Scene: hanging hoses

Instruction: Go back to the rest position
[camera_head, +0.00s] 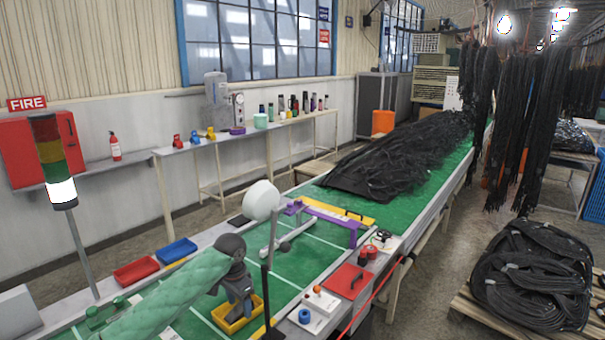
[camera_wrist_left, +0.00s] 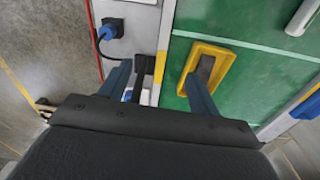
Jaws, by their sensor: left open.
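My left gripper (camera_head: 240,303) hangs at the end of a green-sleeved arm above the green conveyor table (camera_head: 300,262), over or beside a small yellow tray (camera_head: 236,318). In the left wrist view, my left gripper's fingers (camera_wrist_left: 158,80) stand apart, with no hose between them. There the yellow tray (camera_wrist_left: 222,57) lies beyond the right finger with a dark piece in it. I cannot tell whether the finger touches the tray. Black hoses (camera_head: 400,150) lie heaped farther along the table. My right gripper is not in view.
A white round-headed stand (camera_head: 262,200) and a purple frame (camera_head: 330,218) rise from the table ahead. Red (camera_head: 136,271) and blue (camera_head: 176,250) trays line the left edge. A red plate (camera_head: 347,281) lies on the right edge. Hoses hang (camera_head: 515,120) at right.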

